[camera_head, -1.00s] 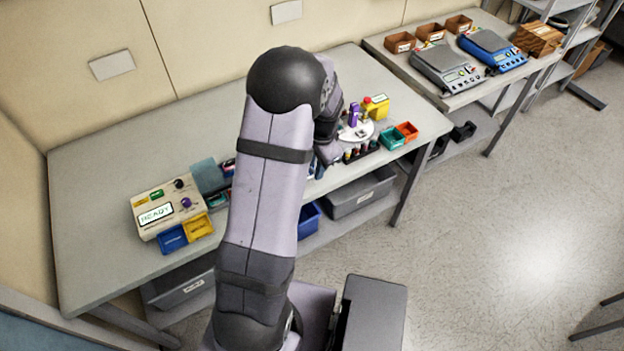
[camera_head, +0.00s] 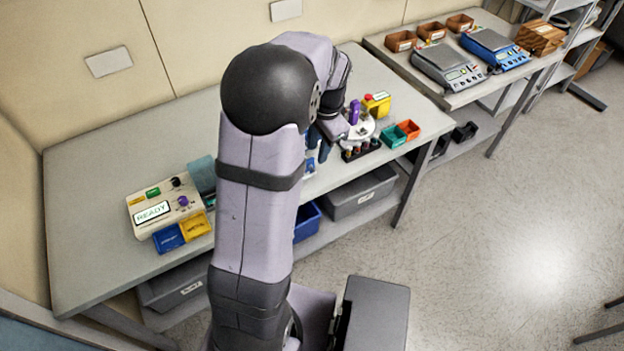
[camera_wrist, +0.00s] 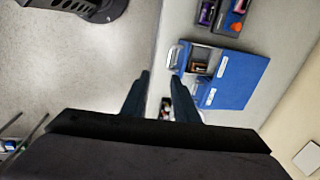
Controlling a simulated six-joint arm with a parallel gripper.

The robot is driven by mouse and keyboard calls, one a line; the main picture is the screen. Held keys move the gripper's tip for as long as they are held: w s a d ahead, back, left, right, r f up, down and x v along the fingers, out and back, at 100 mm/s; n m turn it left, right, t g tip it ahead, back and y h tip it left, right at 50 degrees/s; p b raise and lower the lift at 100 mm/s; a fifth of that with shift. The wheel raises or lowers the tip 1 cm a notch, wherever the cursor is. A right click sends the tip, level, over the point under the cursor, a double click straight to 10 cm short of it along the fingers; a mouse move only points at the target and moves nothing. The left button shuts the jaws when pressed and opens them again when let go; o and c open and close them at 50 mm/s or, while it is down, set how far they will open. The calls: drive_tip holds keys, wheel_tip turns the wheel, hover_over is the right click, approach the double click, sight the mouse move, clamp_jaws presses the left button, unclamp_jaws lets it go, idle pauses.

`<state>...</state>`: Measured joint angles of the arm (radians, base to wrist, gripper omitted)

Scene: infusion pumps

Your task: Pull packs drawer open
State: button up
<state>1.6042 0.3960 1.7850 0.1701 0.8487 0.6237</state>
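A blue drawer unit (camera_wrist: 238,80) stands on the table in the wrist view. One drawer (camera_wrist: 198,62) sticks out of its front toward the table edge, with a pale handle and small brownish packs inside. A white label shows lower on the unit; I cannot read which drawer is which. My gripper (camera_wrist: 160,97) is open, its two dark fingers apart near the table edge, below and left of the drawer handle. A small dark and red item shows between the fingers. In the head view my arm hides most of the unit; a bit of blue (camera_head: 310,165) shows beside my wrist.
A dark tray (camera_wrist: 228,18) with coloured items lies beside the unit. A yellow box (camera_head: 377,104), a round white stand, a vial rack (camera_head: 361,150) and green and orange bins (camera_head: 400,132) stand right of my wrist. A READY device (camera_head: 165,207) stands left. Grey bins are below.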

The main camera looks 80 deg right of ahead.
drive_tip(key=w+d+f+m+h+b, duration=0.1)
drive_tip(key=w+d+f+h+b, duration=0.4)
drive_tip(key=w, duration=0.3)
drive_tip(key=w+d+f+m+h+b, duration=0.2)
drive_tip(key=w+d+f+h+b, duration=0.15)
drive_tip(key=w+f+b, duration=0.35)
drive_tip(key=s+a+f+m+g+h+b, duration=0.2)
drive_tip(key=s+a+g+b, duration=0.15)
drive_tip(key=a+b, duration=0.2)
drive_tip(key=s+a+f+m+g+h+b, duration=0.2)
drive_tip(key=s+a+f+m+g+b, duration=0.1)
drive_tip(key=a+g+b, duration=0.3)
drive_tip(key=shift+t, duration=0.75)
drive_tip(key=shift+s+p+x, duration=0.15)
drive_tip(key=shift+p+x, duration=0.45)
drive_tip(key=shift+x, duration=1)
drive_tip(key=shift+s+p+x, duration=0.1)
drive_tip(key=shift+p+x, duration=0.45)
drive_tip(key=shift+x, duration=1.05)
drive_tip(key=shift+a, duration=0.15)
clamp_jaws()
